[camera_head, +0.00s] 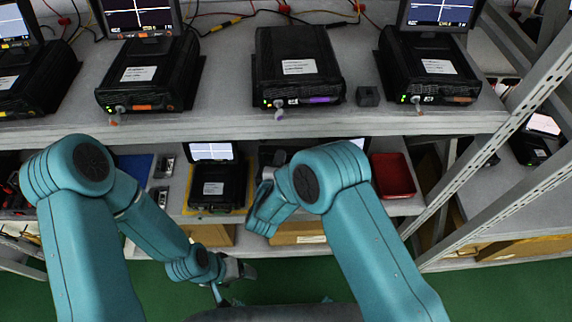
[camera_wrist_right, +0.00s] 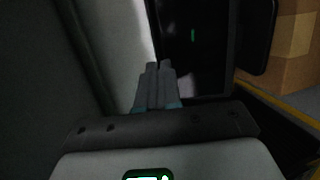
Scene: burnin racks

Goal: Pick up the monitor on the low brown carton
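Black monitors with raised screens stand on the racks; one monitor (camera_head: 222,187) is on the lower shelf, on a yellow-edged base. Brown cartons show below that shelf, one carton (camera_head: 296,232) partly behind my right arm. I cannot make out a monitor on top of a low carton in the head view. My right gripper (camera_head: 262,205) is in front of the lower shelf. In the right wrist view its fingers (camera_wrist_right: 160,68) are together and empty, pointing at a dark panel (camera_wrist_right: 192,50) with a green light. My left gripper (camera_head: 234,276) hangs low over the green floor, its fingers unclear.
The upper shelf (camera_head: 225,122) holds several black monitors and a small dark block (camera_head: 367,97). A red tray (camera_head: 392,175) is on the lower shelf. A slanted metal post (camera_head: 500,140) stands at the right. Brown carton surface (camera_wrist_right: 293,40) shows at the wrist view's right.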

